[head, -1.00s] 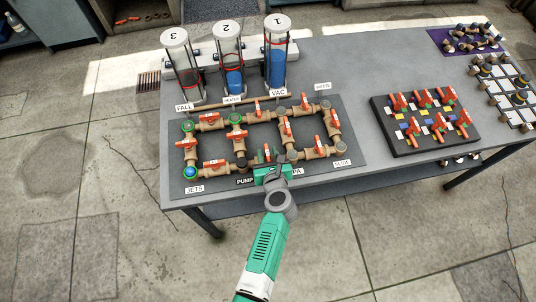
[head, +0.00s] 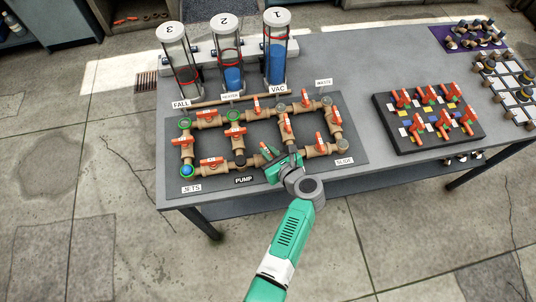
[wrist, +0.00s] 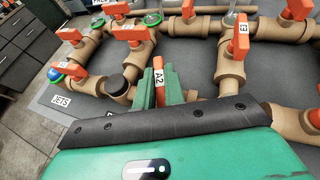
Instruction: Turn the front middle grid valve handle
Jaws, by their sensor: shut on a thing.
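The front middle valve handle (head: 264,147) is orange and sits on the front pipe run of the tan pipe grid (head: 216,163). It lies at a slant to its pipe in the head view. My green gripper (head: 272,156) comes from the front right and is shut on this handle. In the wrist view the handle (wrist: 159,88), labelled A2, stands between my two green fingers (wrist: 160,92). The valve body under the handle is mostly hidden by my fingers and the dark bar of my gripper.
Other orange handles stand close by, such as the front left one (head: 211,161) and the front right one (head: 319,143). Three clear cylinders (head: 229,65) stand behind the grid. A black board with orange levers (head: 428,120) lies to the right on the grey table (head: 352,70).

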